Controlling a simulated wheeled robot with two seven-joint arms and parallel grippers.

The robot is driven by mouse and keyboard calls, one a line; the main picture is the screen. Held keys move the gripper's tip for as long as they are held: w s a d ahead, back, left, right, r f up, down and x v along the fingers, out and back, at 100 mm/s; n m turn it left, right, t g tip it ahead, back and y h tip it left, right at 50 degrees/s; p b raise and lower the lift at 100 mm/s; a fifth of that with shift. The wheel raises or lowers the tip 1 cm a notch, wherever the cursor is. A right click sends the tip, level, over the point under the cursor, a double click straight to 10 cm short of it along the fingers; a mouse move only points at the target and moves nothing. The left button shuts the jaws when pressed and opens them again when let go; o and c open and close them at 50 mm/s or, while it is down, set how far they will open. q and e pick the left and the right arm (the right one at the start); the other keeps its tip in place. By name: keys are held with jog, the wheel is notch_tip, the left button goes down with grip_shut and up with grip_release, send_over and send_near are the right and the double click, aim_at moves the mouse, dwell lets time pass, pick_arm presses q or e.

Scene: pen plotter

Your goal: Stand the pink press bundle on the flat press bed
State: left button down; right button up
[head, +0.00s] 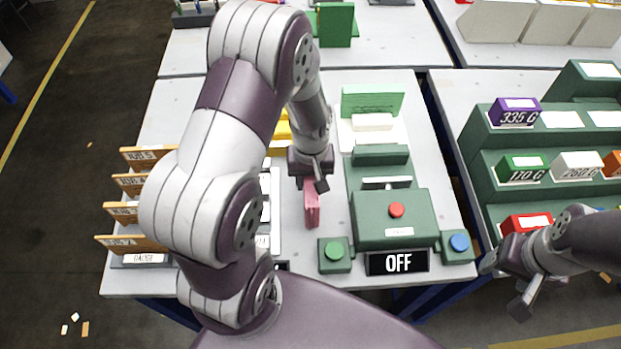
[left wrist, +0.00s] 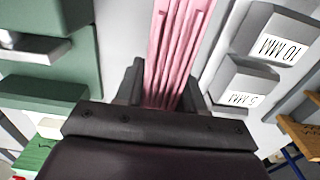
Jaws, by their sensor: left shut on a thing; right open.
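A pink press bundle (head: 312,206) is upright in my left gripper (head: 312,184), over the table just left of the green press machine. The left wrist view shows the pink bundle (left wrist: 176,50) between the two dark fingers. I cannot tell whether its lower end touches the table. My right gripper (head: 522,290) is open and empty at the right, past the table's edge.
Orange labelled racks (head: 136,212) stand at the left, with labelled grey blocks (left wrist: 246,82) beside the bundle. A stepped green shelf (head: 555,150) holds coloured boxes at right.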

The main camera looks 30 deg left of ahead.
pick_arm(q)
jog(key=shift+w+f, duration=0.15)
jog(key=shift+f, duration=0.1)
jog(key=c, duration=0.7)
grip_release()
jog(key=shift+f, duration=0.1)
